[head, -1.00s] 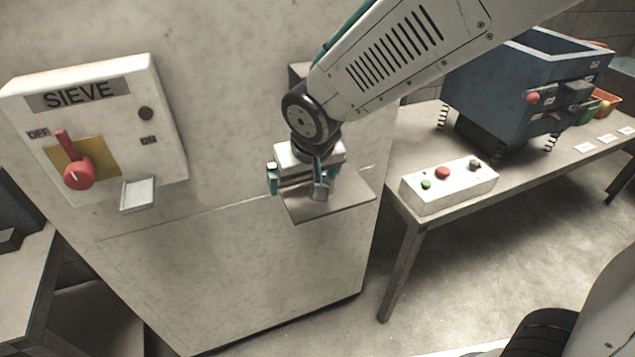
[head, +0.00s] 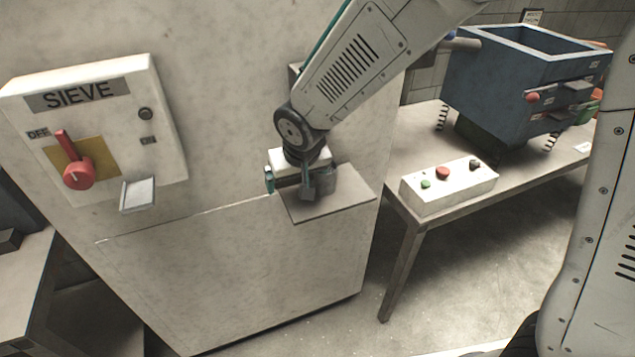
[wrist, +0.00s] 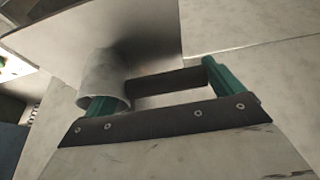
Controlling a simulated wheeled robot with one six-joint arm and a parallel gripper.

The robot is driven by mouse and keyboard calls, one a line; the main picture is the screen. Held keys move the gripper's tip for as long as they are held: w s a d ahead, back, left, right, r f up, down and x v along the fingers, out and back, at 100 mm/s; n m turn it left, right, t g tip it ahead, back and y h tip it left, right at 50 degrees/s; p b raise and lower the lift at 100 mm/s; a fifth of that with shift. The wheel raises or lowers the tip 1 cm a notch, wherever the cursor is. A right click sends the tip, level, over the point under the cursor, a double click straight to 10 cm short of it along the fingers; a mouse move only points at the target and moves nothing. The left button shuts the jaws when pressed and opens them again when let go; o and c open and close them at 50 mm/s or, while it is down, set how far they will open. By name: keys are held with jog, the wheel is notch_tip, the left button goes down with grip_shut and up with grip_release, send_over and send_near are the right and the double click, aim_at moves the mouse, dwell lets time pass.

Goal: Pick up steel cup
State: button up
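The steel cup (head: 325,180) is a small grey cylinder on a metal shelf (head: 340,205) on the front of the sieve cabinet. My gripper (head: 288,187) is low over the shelf, its fingers wide apart. In the wrist view the cup (wrist: 103,72) is at the left finger of my gripper (wrist: 158,76). That green finger overlaps the cup's near rim and its tip is hidden there; I cannot tell surely whether it is inside the cup.
The cabinet wall is close behind the gripper. A SIEVE switch box (head: 100,130) with a red lever (head: 77,170) is at the left. At the right, a table holds a white button box (head: 448,187) and a blue machine (head: 515,85) on springs.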

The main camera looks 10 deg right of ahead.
jog(key=c, duration=0.8)
jog(key=shift+r, duration=0.15)
